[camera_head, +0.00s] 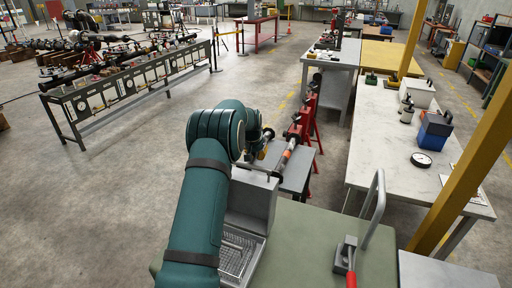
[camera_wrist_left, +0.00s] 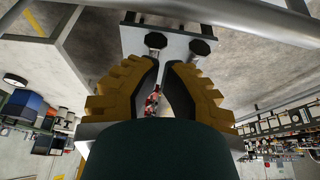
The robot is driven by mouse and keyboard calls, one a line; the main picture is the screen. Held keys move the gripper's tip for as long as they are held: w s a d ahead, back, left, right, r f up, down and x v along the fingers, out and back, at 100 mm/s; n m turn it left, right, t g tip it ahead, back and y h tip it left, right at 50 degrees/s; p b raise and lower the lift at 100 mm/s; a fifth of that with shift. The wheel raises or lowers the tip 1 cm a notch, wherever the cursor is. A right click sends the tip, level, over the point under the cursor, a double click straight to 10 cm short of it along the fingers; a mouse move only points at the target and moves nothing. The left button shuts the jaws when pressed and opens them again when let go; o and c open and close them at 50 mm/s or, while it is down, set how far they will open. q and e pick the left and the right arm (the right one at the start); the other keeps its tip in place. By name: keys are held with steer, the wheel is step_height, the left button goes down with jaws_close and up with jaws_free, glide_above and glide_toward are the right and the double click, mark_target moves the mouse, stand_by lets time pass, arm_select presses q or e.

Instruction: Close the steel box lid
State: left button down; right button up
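The grey steel box (camera_head: 262,251) stands on the green tabletop (camera_head: 305,245), with a wire basket (camera_head: 236,252) inside it. Its lid (camera_head: 252,198) stands raised, roughly upright, at the far side of the box. My left arm covers part of the box and the lid's left side. My left gripper (camera_head: 265,143) is beyond and above the lid's top edge, mostly hidden by the wrist. In the wrist view the left gripper (camera_wrist_left: 163,62) shows two yellow fingers with dark pads, a narrow gap between them and nothing held. My right gripper is not in view.
A bent metal handle (camera_head: 375,210) and a red-handled tool (camera_head: 350,272) stand on the tabletop right of the box. Red stands (camera_head: 305,125) and a small grey bench (camera_head: 297,172) are beyond the lid. A yellow post (camera_head: 465,175) rises at the right.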

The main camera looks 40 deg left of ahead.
arm_select(q)
steer(key=shift+s+d+r, duration=0.1)
steer(key=shift+s+d, duration=0.2)
steer(key=shift+s, duration=0.55)
steer(key=shift+s+d+r, duration=0.1)
steer(key=shift+s+d, duration=0.15)
steer(key=shift+s, duration=0.6)
